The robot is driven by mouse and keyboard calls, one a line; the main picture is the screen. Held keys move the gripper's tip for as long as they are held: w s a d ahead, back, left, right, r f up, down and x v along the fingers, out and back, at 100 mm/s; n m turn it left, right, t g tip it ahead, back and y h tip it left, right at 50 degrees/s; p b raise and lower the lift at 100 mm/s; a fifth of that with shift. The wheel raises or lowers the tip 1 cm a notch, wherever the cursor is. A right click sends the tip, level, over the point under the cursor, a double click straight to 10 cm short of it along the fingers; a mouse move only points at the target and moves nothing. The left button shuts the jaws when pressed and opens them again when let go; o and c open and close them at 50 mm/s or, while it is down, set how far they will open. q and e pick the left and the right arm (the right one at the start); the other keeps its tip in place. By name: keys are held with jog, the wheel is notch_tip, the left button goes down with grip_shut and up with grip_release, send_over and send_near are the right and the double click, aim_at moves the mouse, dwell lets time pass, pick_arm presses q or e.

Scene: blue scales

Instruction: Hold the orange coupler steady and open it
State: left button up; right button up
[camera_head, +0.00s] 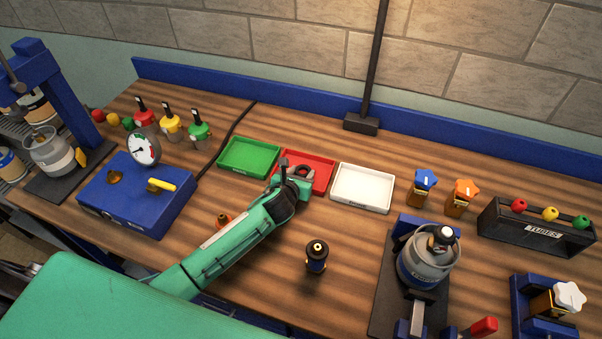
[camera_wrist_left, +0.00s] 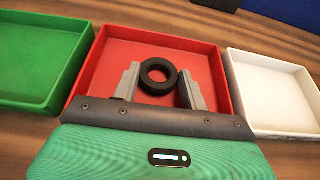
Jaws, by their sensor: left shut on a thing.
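A small orange piece (camera_head: 224,219) sits on the bench just left of my left forearm, which partly hides it. I cannot tell whether it is the coupler. An orange-topped fitting with a brass-coloured body (camera_head: 462,196) stands upright at the right, apart from my gripper. My left gripper (camera_head: 294,174) is over the red tray (camera_head: 320,177). In the left wrist view the gripper (camera_wrist_left: 159,86) is shut on a black ring (camera_wrist_left: 145,80), with a grey finger on each side of it. My right gripper is not in view.
A green tray (camera_head: 248,157) and a white tray (camera_head: 362,188) flank the red one. A black fitting with a brass top (camera_head: 316,257) stands in front. A clamped grey canister (camera_head: 427,262) is right, a blue gauge box (camera_head: 137,195) left. Bare bench lies around the black fitting.

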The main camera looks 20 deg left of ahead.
pick_arm(q)
jog(key=o, duration=1.1)
jog(key=shift+r, duration=0.1)
jog(key=shift+s, duration=0.25)
jog(key=b+v, duration=0.1)
jog(key=v, duration=1)
jog(key=shift+s+r, duration=0.2)
jog(key=shift+r, duration=0.05)
